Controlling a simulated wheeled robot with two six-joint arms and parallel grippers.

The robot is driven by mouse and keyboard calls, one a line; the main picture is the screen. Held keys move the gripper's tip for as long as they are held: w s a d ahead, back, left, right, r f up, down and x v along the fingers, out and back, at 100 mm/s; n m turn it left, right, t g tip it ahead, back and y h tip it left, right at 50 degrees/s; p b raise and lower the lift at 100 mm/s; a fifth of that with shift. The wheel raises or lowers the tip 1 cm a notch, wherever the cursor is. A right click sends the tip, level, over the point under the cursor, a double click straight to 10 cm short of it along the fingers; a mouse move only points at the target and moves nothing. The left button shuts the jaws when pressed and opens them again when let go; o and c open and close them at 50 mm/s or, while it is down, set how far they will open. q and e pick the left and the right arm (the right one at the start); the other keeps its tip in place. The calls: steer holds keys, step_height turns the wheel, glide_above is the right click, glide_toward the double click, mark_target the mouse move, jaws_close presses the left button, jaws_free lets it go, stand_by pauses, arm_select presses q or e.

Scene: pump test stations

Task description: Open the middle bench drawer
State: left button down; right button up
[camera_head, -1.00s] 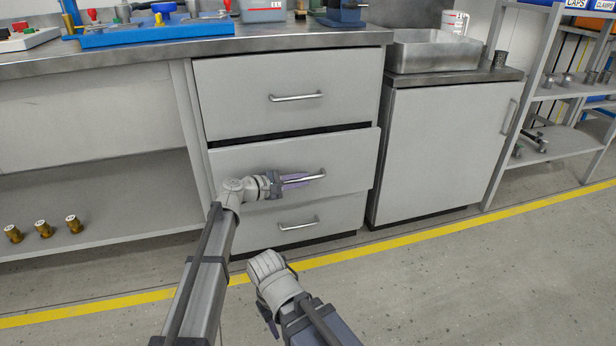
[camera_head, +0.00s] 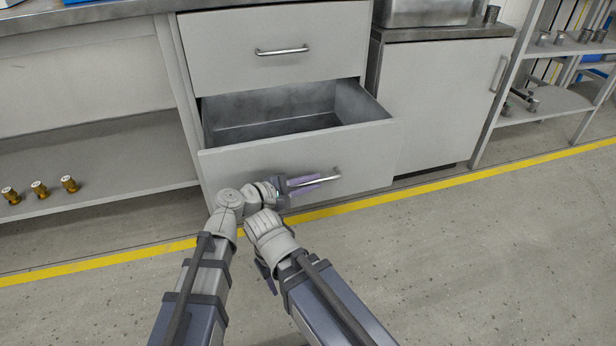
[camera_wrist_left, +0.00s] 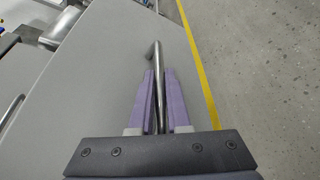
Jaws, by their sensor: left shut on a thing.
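The middle bench drawer (camera_head: 360,160) is pulled well out, and its empty-looking grey metal inside shows from above. Its bar handle (camera_head: 326,177) runs across the front panel. My left gripper (camera_head: 310,182) is shut on this handle. In the left wrist view the two purple fingers of the left gripper (camera_wrist_left: 160,100) lie on either side of the handle (camera_wrist_left: 154,57), whose bent end shows beyond the fingertips.
The top drawer (camera_head: 270,50) above is shut. A cabinet (camera_head: 440,110) stands at the right, with a metal shelf rack (camera_head: 545,105) beyond it. Several brass fittings (camera_head: 39,188) sit on the low shelf at left. The floor (camera_head: 480,260) in front is clear.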

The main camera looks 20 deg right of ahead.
arm_select(q)
steer(key=shift+s, duration=0.1)
steer(key=c, duration=0.9)
jaws_free()
steer(key=shift+r, duration=0.1)
step_height(320, 180, up, 10)
steer(key=p, duration=1)
